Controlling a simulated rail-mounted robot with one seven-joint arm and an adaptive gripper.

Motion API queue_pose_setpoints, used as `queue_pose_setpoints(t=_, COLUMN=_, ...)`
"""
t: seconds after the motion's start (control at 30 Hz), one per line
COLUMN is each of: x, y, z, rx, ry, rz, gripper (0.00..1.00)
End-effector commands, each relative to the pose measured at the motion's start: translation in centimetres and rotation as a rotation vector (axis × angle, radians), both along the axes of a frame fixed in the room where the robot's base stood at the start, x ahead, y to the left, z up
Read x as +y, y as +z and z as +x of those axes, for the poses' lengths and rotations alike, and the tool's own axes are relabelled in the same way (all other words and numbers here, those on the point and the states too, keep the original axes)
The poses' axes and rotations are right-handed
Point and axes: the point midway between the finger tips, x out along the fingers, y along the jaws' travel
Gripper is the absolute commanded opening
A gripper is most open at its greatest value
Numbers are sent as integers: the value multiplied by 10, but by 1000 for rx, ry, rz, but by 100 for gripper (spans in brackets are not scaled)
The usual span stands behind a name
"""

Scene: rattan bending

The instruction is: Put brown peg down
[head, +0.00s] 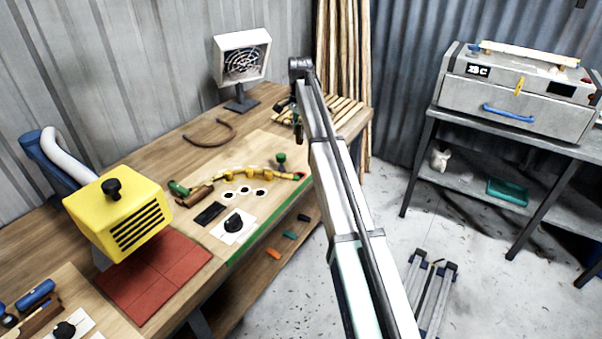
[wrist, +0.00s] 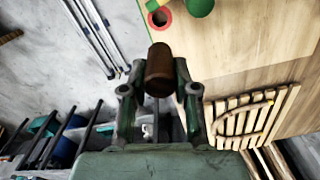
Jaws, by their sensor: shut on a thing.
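My gripper (wrist: 160,88) is shut on a brown peg (wrist: 159,70) in the wrist view. The peg stands out beyond the fingertips, in the air over the edge of the bench. The pale bending board (head: 262,150) lies on the bench. A red-ringed hole (wrist: 159,18) shows at the board's corner in the wrist view, apart from the peg. A green peg (wrist: 200,7) stands beside it, and it also shows in the head view (head: 281,157).
A row of yellow blocks (head: 236,172) curves across the board. A slatted wooden rack (wrist: 240,122) lies at the bench's far end. A curved rattan piece (head: 211,140) lies behind the board. A yellow machine (head: 120,212) stands at left, and a fan-like heater (head: 242,60) at the back.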

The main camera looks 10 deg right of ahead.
Motion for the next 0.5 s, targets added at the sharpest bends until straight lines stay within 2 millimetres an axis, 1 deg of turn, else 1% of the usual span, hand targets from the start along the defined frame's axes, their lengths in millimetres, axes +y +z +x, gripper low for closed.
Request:
queue_pose_setpoints(t=0.03, x=0, y=-10, z=-2, rx=4, ry=0, rz=0, gripper=4)
queue_pose_setpoints(t=0.3, x=0, y=-75, z=-2, rx=4, ry=3, rz=0, gripper=4)
queue_pose_setpoints(t=0.4, x=0, y=-97, z=-2, rx=4, ry=3, rz=0, gripper=4)
queue_pose_setpoints(t=0.5, x=0, y=-115, z=-1, rx=2, ry=3, rz=0, gripper=4)
